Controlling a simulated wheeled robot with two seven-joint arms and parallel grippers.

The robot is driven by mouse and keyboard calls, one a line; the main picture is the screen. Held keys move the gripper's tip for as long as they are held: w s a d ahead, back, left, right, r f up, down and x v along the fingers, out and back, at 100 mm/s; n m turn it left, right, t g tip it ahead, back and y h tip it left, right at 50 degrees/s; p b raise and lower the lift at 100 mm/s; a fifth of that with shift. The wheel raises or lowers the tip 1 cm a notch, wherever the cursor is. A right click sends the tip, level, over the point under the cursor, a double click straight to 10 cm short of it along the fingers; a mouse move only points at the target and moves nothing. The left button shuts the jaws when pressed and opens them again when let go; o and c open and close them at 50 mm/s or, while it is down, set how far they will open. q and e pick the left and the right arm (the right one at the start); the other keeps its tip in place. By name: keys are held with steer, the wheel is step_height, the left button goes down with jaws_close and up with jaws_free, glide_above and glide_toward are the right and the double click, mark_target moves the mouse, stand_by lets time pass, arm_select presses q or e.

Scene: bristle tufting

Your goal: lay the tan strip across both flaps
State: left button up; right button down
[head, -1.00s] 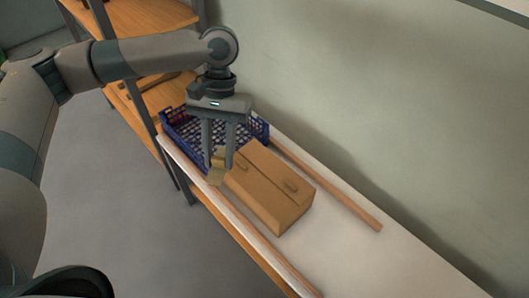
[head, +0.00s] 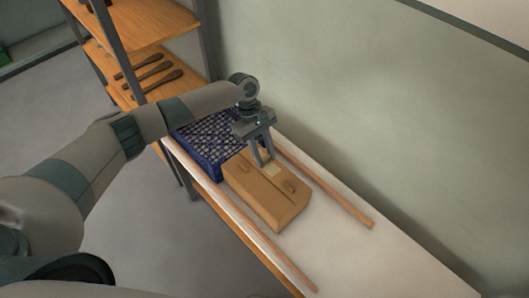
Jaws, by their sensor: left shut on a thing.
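The brown cardboard box (head: 266,204) stands on the white-topped bench, with its top flaps (head: 258,178) closed and a seam running along the top. My left gripper (head: 263,162) points down over the box top, shut on the small pale tan strip (head: 271,171). The strip is at the fingertips over the middle of the top. I cannot tell whether it touches the flaps. Part of the box's far top edge is hidden behind the fingers. My right gripper is not in view.
A blue crate (head: 211,169) stands just behind the box on the bench. Wooden rails (head: 350,208) run along both sides of the bench. The white bench top (head: 345,250) in front of the box is clear. A wooden shelf (head: 148,22) holds several dark tools.

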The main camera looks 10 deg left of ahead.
mark_target(264, 162)
arm_select(q)
steer(key=shift+w+f+n, duration=0.1)
steer(key=shift+f+n, duration=0.3)
steer(key=shift+f, duration=0.35)
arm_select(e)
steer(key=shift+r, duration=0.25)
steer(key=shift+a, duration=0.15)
